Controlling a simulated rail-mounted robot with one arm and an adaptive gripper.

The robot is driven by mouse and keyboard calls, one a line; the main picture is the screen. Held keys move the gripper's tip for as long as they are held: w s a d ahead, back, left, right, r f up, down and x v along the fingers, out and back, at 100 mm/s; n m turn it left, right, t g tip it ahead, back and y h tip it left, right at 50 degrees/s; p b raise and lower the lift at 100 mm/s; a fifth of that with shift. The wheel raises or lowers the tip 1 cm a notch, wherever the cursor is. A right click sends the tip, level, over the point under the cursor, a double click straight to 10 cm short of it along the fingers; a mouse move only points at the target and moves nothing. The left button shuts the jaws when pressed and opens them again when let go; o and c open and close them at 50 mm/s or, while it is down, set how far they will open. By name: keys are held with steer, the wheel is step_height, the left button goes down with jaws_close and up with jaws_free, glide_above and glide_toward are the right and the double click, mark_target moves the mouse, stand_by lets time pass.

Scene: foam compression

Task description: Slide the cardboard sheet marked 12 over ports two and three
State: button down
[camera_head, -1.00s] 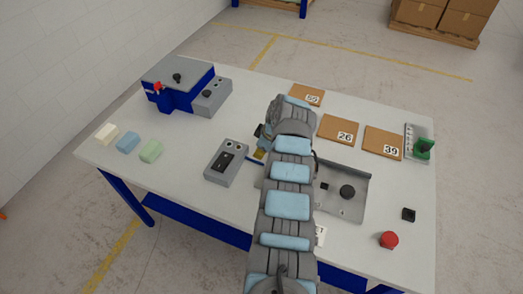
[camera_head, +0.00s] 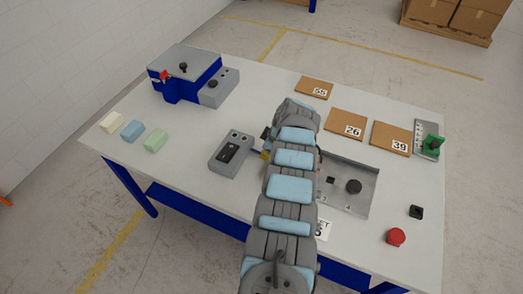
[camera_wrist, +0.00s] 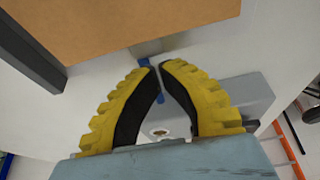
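In the wrist view a brown cardboard sheet (camera_wrist: 110,25) lies close beyond my fingertips; no number shows on it, so I cannot tell if it is sheet 12. My gripper (camera_wrist: 157,66) has yellow fingers with black pads, their tips almost together. A small grey and blue piece (camera_wrist: 147,49) sits between the tips and the sheet's edge. I cannot tell if it is gripped.
Cardboard sheets marked 55 (camera_head: 315,87), 26 (camera_head: 346,124) and 39 (camera_head: 391,138) lie at the back right. A grey control box (camera_head: 232,152) stands left of my arm. A red button (camera_head: 396,237) and a black block (camera_head: 416,212) are at front right.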

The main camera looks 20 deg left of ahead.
steer(key=shift+s+d, duration=0.1)
steer(key=shift+d, duration=0.8)
steer(key=shift+d, duration=0.1)
steer(key=shift+f, duration=0.1)
